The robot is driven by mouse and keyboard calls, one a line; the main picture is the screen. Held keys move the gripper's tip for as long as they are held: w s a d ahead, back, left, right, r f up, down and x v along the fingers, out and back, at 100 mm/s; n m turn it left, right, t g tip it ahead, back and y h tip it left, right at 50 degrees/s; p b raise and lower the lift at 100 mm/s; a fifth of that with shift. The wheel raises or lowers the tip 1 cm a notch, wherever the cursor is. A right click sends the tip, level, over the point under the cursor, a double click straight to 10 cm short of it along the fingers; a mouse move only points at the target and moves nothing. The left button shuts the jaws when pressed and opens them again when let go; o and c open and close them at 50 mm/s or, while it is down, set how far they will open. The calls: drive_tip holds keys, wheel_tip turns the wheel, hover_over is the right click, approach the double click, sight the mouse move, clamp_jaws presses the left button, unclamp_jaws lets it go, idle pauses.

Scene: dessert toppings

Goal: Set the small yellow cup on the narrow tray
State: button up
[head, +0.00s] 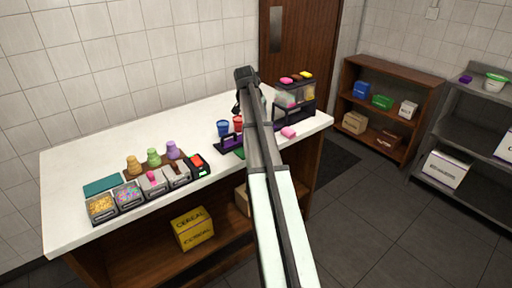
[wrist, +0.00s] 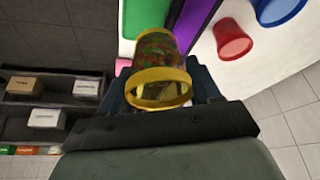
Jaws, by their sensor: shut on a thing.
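The small yellow cup (wrist: 161,62) is see-through, with red and green bits showing in it. It sits between the fingers of my gripper (wrist: 160,88), which is shut on it, in the wrist view. A long purple strip (wrist: 192,28), which looks like the narrow tray, lies beyond the cup there, next to a green surface (wrist: 144,16). In the head view the purple piece (head: 229,144) is on the white counter, partly behind my arm. My arm hides the yellow cup and my fingers in the head view.
A red cup (wrist: 234,41) and a blue cup (wrist: 279,9) stand beside the purple strip. The counter's back left is clear.

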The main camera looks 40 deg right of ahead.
drive_tip(key=shift+s+a+f, duration=0.15)
drive_tip(key=shift+s+f, duration=0.15)
drive_tip(key=shift+s, duration=0.15)
drive_tip(key=shift+m, duration=0.3)
drive_tip(key=shift+w+f, duration=0.1)
drive_tip(key=shift+f, duration=4.75)
drive_tip(key=shift+f, duration=0.1)
drive_tip(key=o, duration=1.2)
drive_tip(key=shift+c, duration=0.2)
drive_tip(key=v, duration=1.2)
drive_tip(key=shift+w, duration=0.1)
